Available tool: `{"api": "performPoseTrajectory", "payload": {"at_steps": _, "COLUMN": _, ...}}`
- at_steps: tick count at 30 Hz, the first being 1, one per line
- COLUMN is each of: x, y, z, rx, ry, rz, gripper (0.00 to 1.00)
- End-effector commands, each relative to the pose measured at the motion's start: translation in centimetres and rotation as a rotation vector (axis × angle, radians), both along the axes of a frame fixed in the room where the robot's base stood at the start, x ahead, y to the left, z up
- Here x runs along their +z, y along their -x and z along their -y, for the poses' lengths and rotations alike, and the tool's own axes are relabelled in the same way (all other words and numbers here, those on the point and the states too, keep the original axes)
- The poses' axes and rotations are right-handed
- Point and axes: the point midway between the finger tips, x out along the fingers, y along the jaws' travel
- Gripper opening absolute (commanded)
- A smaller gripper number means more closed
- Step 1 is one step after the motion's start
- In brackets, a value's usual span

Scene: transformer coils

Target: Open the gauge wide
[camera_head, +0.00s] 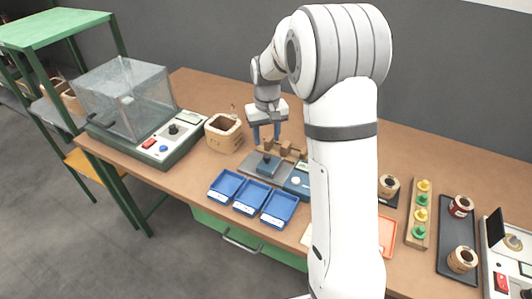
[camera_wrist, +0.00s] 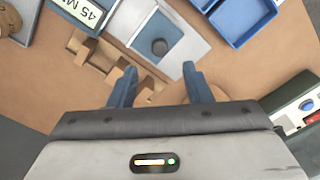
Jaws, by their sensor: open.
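The gauge appears to be the low fixture with a grey metal plate (camera_head: 250,163) and a blue box with a white button (camera_head: 298,180). A label reading "45 M", partly cut off, shows at the wrist view's top (camera_wrist: 84,10). A brown notched block (camera_head: 284,149) lies along the fixture's back; it also shows in the wrist view (camera_wrist: 92,55). My gripper (camera_head: 266,136) is open and empty above the fixture's back side.
Blue trays (camera_head: 251,195) lie in front of the fixture. A brown bin (camera_head: 223,133) stands left, beside a tester with a clear cover (camera_head: 125,97). Right of my arm are a coloured peg rack (camera_head: 419,215) and a dark tray with coils (camera_head: 451,235).

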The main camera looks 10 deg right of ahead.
Motion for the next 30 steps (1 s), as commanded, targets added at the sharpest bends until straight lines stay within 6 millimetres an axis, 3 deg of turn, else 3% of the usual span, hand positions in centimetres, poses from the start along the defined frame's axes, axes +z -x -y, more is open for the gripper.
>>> {"api": "performPoseTrajectory", "payload": {"at_steps": 9, "x": -4.9, "y": 0.2, "z": 0.0, "rx": 0.000, "ry": 0.000, "rz": -0.006, "gripper": 0.45}}
{"api": "performPoseTrajectory", "payload": {"at_steps": 15, "x": -6.9, "y": 0.1, "z": -0.1, "rx": 0.001, "ry": 0.000, "rz": -0.002, "gripper": 0.45}}
{"api": "performPoseTrajectory", "payload": {"at_steps": 25, "x": -7.3, "y": 0.1, "z": -0.1, "rx": 0.001, "ry": 0.000, "rz": 0.000, "gripper": 0.45}}
{"api": "performPoseTrajectory", "payload": {"at_steps": 30, "x": -7.3, "y": 0.1, "z": -0.1, "rx": 0.001, "ry": 0.000, "rz": 0.000, "gripper": 0.31}}
